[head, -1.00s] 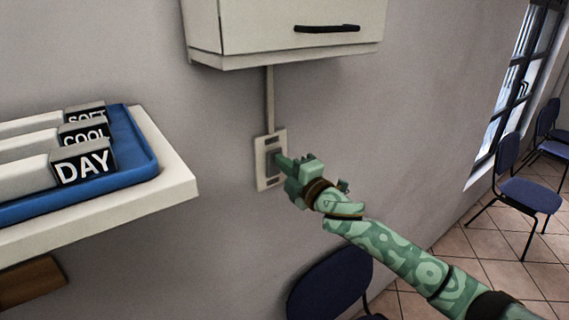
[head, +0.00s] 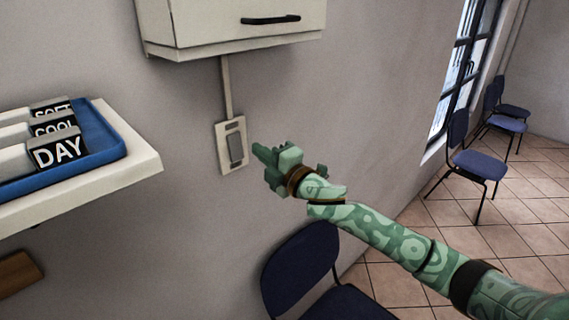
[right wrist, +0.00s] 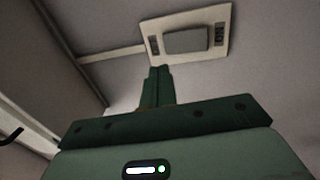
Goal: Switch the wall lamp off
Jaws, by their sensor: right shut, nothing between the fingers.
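The wall switch (head: 232,147) is a cream plate with a grey rocker, fixed to the wall below a cabinet. It also shows in the right wrist view (right wrist: 188,40), with its rocker uncovered. My right gripper (head: 256,149) is shut and empty. Its fingertips are a little to the right of the switch plate in the head view, with a small gap between them. In the right wrist view the shut fingers (right wrist: 156,72) point toward the plate's lower edge. No lamp is in view. My left gripper is not in view.
A cream cabinet (head: 235,28) hangs above the switch, joined to it by a conduit (head: 226,88). A shelf (head: 140,165) at left holds a blue tray (head: 112,150) with labelled blocks. A blue chair (head: 302,268) stands below my right arm. More chairs stand by the window.

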